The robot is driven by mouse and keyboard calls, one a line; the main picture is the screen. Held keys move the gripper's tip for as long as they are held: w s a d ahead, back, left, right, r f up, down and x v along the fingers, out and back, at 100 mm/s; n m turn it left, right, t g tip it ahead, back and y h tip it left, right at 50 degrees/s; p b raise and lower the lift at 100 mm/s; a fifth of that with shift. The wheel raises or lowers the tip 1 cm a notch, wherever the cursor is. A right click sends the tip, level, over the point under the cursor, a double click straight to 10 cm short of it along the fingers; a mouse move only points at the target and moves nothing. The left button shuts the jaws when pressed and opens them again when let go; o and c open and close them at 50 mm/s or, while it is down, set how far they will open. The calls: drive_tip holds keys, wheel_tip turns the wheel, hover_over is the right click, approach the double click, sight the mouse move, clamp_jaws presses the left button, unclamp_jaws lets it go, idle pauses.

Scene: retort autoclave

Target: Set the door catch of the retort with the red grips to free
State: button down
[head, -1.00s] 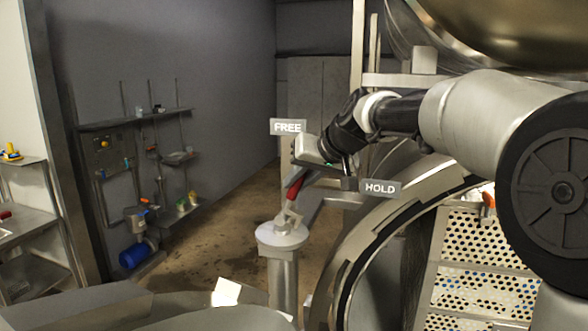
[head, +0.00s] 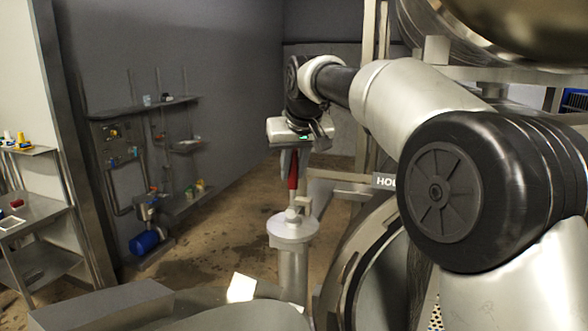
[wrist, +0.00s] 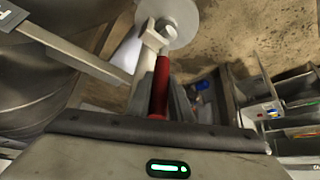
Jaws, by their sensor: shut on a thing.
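The door catch is a lever with a red grip (head: 293,170) on a pale round cap (head: 292,229) atop a metal post. The lever stands nearly upright in the head view. My gripper (head: 291,160) is shut on the red grip from above. In the wrist view the red grip (wrist: 160,88) runs from the gripper body to the lever's pale foot and the round cap (wrist: 168,18). The HOLD sign (head: 384,181) is right of the lever, partly covered by my arm. The FREE sign is not visible now.
The retort's round door rim (head: 365,265) is at lower right, close to the post. A metal bar (head: 345,182) runs right from behind the lever. Wall shelves (head: 140,112) and a steel side table (head: 35,220) stand at left. Open floor lies behind the post.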

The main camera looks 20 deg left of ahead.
drive_tip(key=shift+r, duration=0.1)
drive_tip(key=c, duration=1.6)
unclamp_jaws()
drive_tip(key=shift+a, duration=0.1)
drive_tip(key=v, duration=1.7)
drive_tip(key=shift+s+r, duration=0.1)
drive_tip(key=shift+s, duration=0.05)
